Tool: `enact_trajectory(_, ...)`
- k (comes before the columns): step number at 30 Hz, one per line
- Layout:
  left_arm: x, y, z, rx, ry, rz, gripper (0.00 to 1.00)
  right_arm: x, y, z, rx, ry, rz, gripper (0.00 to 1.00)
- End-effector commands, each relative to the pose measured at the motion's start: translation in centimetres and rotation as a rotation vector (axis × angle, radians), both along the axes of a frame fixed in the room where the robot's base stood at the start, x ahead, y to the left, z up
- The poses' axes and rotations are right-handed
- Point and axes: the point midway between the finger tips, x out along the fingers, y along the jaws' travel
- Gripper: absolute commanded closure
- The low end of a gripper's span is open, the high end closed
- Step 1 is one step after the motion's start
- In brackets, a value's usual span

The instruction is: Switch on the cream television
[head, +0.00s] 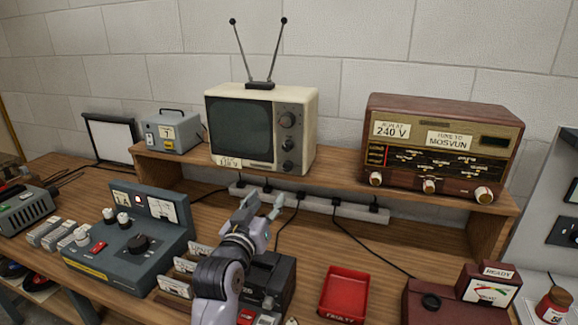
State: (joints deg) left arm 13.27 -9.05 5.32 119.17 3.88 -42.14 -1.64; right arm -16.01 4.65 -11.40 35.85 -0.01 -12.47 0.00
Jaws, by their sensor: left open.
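The cream television (308,112) stands on the raised wooden shelf, with a two-rod antenna on top. Its screen (240,129) is dark. Several dark knobs (288,120) run down the right side of its front. A small label with a voltage sits at its lower left. My left gripper (265,207) is in front of and below the television, apart from it, open and with nothing visible between its fingers. My right gripper is not in the view.
A brown radio (440,146) stands right on the shelf (345,178). A small grey box (172,131) stands left. A power strip (338,208) with plugs and cables runs under the shelf. A grey control unit (130,240), a red tray (344,293) and a meter box (490,290) occupy the bench.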

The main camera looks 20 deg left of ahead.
Motion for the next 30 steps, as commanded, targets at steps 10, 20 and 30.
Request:
enact_trajectory(10, 5.8, 0.0, 0.2, -0.001, 0.002, -0.001, 0.57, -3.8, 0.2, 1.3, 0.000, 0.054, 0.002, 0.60)
enact_trajectory(20, 11.3, 0.1, 0.2, 0.001, 0.002, 0.000, 0.57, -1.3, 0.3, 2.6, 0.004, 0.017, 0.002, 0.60)
enact_trajectory(30, 15.5, 0.2, 0.0, 0.000, 0.002, 0.000, 0.57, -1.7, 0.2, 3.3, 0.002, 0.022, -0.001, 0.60)
